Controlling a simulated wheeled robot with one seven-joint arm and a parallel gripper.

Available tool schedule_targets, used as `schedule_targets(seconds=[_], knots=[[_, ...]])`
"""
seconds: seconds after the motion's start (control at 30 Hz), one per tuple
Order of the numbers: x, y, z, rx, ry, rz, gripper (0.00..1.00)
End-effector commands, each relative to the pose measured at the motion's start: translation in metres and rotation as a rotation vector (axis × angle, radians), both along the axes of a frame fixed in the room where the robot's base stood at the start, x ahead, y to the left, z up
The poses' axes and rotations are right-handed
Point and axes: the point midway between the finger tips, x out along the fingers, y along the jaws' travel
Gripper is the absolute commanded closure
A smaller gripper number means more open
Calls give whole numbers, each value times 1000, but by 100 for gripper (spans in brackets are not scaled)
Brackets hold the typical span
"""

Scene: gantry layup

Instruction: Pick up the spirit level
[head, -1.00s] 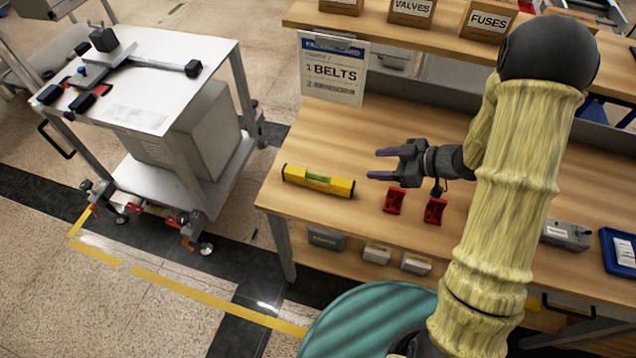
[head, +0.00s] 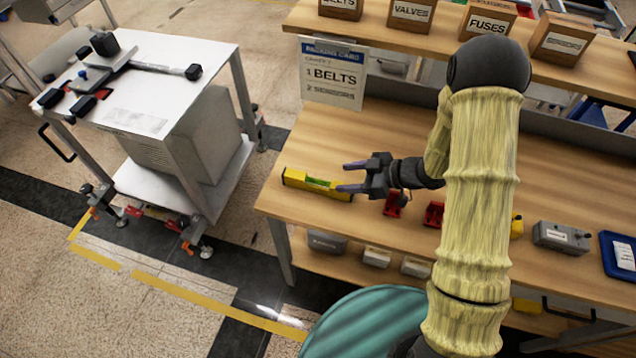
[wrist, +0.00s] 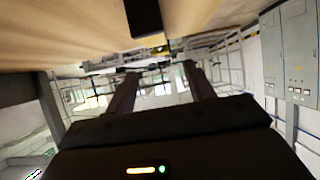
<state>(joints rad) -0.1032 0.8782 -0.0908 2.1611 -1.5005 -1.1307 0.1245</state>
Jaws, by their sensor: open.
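The yellow spirit level (head: 300,179) with a green vial window lies on the wooden workbench (head: 400,130), near its left end. My gripper (head: 343,177) is open, with its two fingers pointing left at the level's right end. In the head view the fingertips overlap that end; whether they touch it or hover above it I cannot tell. In the wrist view my fingers (wrist: 161,70) are apart with nothing between them. A small yellow patch (wrist: 152,42) beyond them appears to be the level's end.
Red holders (head: 394,204) stand on the bench below my wrist. A grey box (head: 562,237) and a blue tray (head: 618,254) lie at the right. A hanging card (head: 333,72) and a shelf of boxes (head: 410,12) are behind. A white cart (head: 150,90) stands left.

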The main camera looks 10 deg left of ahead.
Motion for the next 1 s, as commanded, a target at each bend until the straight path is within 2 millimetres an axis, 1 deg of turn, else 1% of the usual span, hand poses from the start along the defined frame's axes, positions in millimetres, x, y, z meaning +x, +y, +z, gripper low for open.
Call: schedule_targets(seconds=[0.03,0.1,0.23,0.33,0.67,0.77,1.0], knots=[[0,9,-4,-1,2,4,46],[1,20,-10,-1,2,4,46],[2,36,-19,-1,2,3,46],[3,40,-22,0,0,0,46],[3,42,-23,0,0,0,46],[3,49,-27,-1,1,2,46],[6,78,-45,-1,1,3,46]])
